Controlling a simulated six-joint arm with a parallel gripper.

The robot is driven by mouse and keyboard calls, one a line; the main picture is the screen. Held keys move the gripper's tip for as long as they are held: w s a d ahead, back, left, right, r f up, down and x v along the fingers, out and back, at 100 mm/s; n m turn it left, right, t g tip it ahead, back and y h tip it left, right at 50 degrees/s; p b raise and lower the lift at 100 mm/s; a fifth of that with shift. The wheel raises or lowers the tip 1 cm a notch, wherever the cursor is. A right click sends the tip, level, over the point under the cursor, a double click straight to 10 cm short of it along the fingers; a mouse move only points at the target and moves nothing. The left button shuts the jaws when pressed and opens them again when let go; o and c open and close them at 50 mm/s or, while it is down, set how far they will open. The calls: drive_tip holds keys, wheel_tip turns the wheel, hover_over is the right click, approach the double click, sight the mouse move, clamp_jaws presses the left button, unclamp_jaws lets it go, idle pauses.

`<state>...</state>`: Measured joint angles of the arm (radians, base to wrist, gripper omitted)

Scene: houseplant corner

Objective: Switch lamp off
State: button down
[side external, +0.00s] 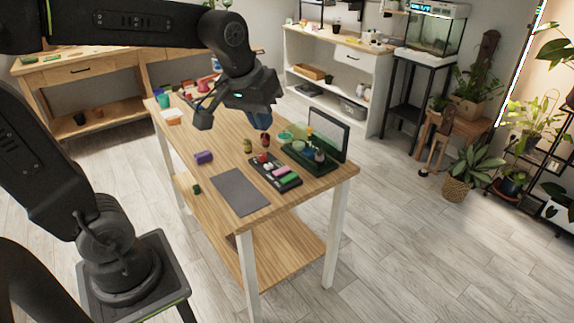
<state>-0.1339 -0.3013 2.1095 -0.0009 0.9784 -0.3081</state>
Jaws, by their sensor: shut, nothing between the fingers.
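I cannot make out a lamp or its switch with certainty. A small red object (206,83) stands at the far end of the wooden table, partly hidden by my arm; I cannot tell whether it is a lamp. A bright strip of light (520,65) runs along the edge of the wall at the upper right. My gripper (204,118) hangs above the far left part of the table, shut and empty. It appears clear of the objects there.
The wooden table (222,228) holds a grey mat (240,191), a purple block (204,157), a dark tray (286,182) of small items, and a green tray with an upright dark panel (328,134). Plants (476,165) stand at right. Floor right of the table is free.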

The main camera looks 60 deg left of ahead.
drive_tip(key=w+a+f+n+g, duration=0.1)
drive_tip(key=w+a+f+n, duration=0.2)
drive_tip(key=w+a, duration=0.3)
drive_tip(key=w+a+f+n+g, duration=0.1)
drive_tip(key=w+a+f+n, duration=0.1)
drive_tip(key=w+a+n, duration=0.45)
drive_tip(key=w+a+f+n+g, duration=0.1)
drive_tip(key=w+a+f, duration=0.3)
drive_tip(key=a+f, duration=0.1)
drive_tip(key=w+a+f+n+g, duration=0.1)
drive_tip(key=w+a+f, duration=0.3)
drive_tip(key=f, duration=0.4)
drive_tip(key=shift+w+a+n+h, duration=0.3)
drive_tip(key=shift+w+a+n, duration=0.1)
drive_tip(key=shift+n, duration=0.35)
drive_tip(key=shift+s+r, duration=0.1)
drive_tip(key=shift+s+r, duration=0.35)
drive_tip(key=shift+s, duration=0.3)
